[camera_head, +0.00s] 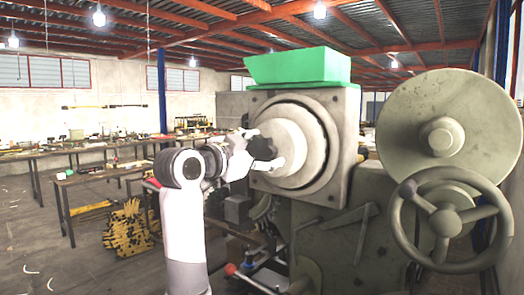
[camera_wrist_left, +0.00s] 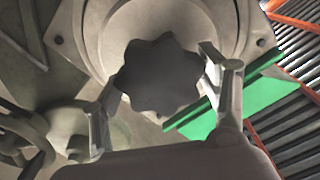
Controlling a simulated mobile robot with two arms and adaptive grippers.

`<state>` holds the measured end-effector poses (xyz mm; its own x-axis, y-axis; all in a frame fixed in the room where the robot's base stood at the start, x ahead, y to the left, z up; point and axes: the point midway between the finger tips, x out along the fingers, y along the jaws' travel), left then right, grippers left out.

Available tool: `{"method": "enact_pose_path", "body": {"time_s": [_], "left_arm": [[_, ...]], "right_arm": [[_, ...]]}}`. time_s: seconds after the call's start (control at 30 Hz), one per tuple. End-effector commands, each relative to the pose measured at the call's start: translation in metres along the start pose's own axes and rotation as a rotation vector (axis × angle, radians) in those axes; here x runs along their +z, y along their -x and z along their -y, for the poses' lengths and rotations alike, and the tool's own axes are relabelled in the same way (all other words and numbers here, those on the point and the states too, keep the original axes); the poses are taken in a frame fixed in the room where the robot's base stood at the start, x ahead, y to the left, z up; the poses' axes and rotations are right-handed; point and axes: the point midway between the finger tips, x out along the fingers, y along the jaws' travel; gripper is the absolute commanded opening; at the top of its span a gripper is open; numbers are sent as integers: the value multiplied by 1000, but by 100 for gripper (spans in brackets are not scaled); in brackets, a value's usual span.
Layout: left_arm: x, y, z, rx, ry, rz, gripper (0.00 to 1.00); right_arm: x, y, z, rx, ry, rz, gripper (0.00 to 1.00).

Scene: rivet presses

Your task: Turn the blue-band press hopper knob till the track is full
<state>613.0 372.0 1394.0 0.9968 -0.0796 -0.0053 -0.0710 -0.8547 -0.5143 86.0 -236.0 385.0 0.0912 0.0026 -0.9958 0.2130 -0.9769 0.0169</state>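The rivet press (camera_head: 350,235) stands at the right in the head view, with a green hopper (camera_head: 300,66) on top. A dark, star-shaped knob (camera_head: 262,147) sits in front of its large round pale housing (camera_head: 305,145). The knob fills the middle of the left wrist view (camera_wrist_left: 160,78). My left gripper (camera_head: 268,150) is at the knob, with its fingers spread on opposite sides. In the left wrist view its fingertips (camera_wrist_left: 160,69) lie close to the knob's edges; I cannot tell if they touch. No blue band or track is clearly visible. My right gripper is out of view.
A handwheel (camera_head: 445,220) and a large disc (camera_head: 450,125) stick out at the press's right. Workbenches (camera_head: 85,178) with small items stand at the left. A yellow-and-black stack (camera_head: 128,228) lies on the floor. Open floor shows at the lower left.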

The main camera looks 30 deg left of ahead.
Motion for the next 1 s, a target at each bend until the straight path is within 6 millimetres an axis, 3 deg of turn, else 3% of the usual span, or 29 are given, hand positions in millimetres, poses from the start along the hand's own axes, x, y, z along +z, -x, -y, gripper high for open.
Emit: {"method": "enact_pose_path", "body": {"time_s": [0.1,0.47,0.57,1.0], "left_arm": [[-1,0,1,-2,0,-2,78],[-2,4,2,-4,-1,-4,78],[-2,16,3,-7,-1,-5,78],[-1,102,2,-6,-2,-3,78]], "right_arm": [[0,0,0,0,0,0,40],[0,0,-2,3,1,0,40],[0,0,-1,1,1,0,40],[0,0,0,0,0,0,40]]}}
